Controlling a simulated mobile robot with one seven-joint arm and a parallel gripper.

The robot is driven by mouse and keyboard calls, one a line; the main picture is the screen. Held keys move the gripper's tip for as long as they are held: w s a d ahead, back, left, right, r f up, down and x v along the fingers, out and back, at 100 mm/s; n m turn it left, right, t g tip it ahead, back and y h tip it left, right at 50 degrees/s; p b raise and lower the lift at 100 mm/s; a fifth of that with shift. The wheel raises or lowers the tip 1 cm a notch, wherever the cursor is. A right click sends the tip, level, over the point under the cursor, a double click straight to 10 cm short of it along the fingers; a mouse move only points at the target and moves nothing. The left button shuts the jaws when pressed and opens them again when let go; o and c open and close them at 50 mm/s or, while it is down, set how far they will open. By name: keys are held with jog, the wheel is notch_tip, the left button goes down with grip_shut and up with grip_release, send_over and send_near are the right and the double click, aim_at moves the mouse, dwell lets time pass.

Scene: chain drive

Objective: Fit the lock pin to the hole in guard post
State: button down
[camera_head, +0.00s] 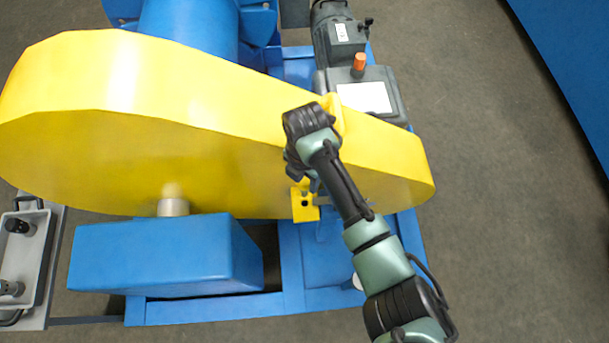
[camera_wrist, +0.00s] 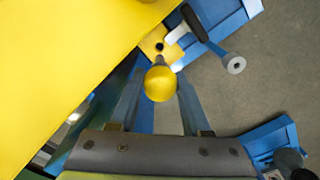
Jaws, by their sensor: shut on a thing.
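The lock pin has a round yellow knob (camera_wrist: 160,84) and a short grey shank (camera_wrist: 160,60). In the wrist view my gripper (camera_wrist: 160,95) is shut on it, with a finger on either side of the knob. Just past the shank is a small yellow plate on the guard post (camera_wrist: 150,40) with a dark hole in it. The shank points toward this plate; I cannot tell whether its tip touches it. In the head view the yellow plate (camera_head: 304,206) shows below the guard's lower edge. My gripper there (camera_head: 312,186) is mostly hidden behind my wrist, and the pin is not clear.
The big yellow chain guard (camera_head: 150,90) runs close beside my arm. A black-handled lever (camera_wrist: 194,22) and a grey round-ended rod (camera_wrist: 234,64) lie right of the plate. A blue box (camera_head: 165,255) stands at lower left. A grey tray (camera_head: 25,250) is at far left. Open floor lies right.

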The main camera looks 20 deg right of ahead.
aim_at(305, 196)
jog(key=shift+w+f+b, duration=0.1)
jog(key=shift+f+b, duration=1.85)
jog(key=shift+f, duration=1)
jog(key=shift+p, duration=0.7)
jog(key=shift+f+b, duration=1.85)
jog(key=shift+f, duration=0.7)
jog(key=shift+r, duration=0.1)
jog(key=shift+r+p, duration=2.15)
jog(key=shift+p, duration=0.25)
jog(key=shift+d, duration=0.1)
